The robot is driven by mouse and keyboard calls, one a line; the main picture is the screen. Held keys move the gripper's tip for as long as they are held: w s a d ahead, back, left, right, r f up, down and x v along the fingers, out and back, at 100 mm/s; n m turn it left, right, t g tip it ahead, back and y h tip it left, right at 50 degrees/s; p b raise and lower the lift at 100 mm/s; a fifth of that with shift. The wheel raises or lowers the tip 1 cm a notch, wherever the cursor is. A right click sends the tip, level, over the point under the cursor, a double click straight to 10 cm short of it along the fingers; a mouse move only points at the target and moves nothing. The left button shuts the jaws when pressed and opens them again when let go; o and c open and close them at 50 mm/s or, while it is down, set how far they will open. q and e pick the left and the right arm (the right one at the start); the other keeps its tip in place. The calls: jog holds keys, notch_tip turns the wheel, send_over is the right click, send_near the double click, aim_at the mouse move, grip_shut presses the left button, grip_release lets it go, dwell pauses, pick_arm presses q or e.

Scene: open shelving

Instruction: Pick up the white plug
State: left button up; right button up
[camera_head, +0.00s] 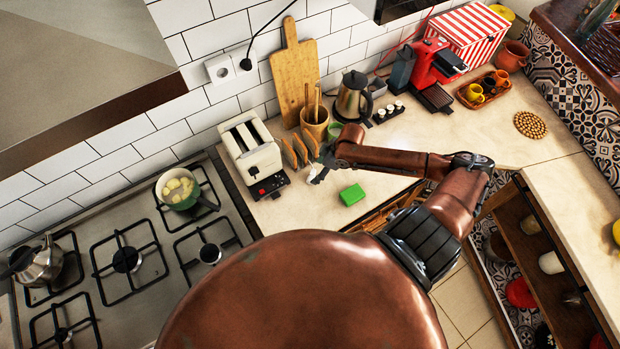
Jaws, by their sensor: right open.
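My right arm comes in from the lower right over the counter. My right gripper (316,173) is open, small in view, just right of the brown bread slices and behind the green block (352,194). A small pale patch shows at its fingertips; I cannot tell whether this is the white plug or part of the gripper. A white double wall socket (219,69) is on the tiles, with a black cord end (246,64) at its right outlet. I cannot make out a white plug for certain. My left gripper is not in view.
A white toaster (252,151) stands left of the gripper. Bread slices (296,150), a utensil pot (315,123) and a kettle (352,98) stand behind it. A gas stove (130,250) lies left.

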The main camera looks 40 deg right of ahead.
aim_at(314, 175)
jog(key=shift+p+x, duration=0.4)
jog(key=shift+x, duration=1.95)
jog(key=shift+s, duration=0.15)
jog(key=c, duration=1.4)
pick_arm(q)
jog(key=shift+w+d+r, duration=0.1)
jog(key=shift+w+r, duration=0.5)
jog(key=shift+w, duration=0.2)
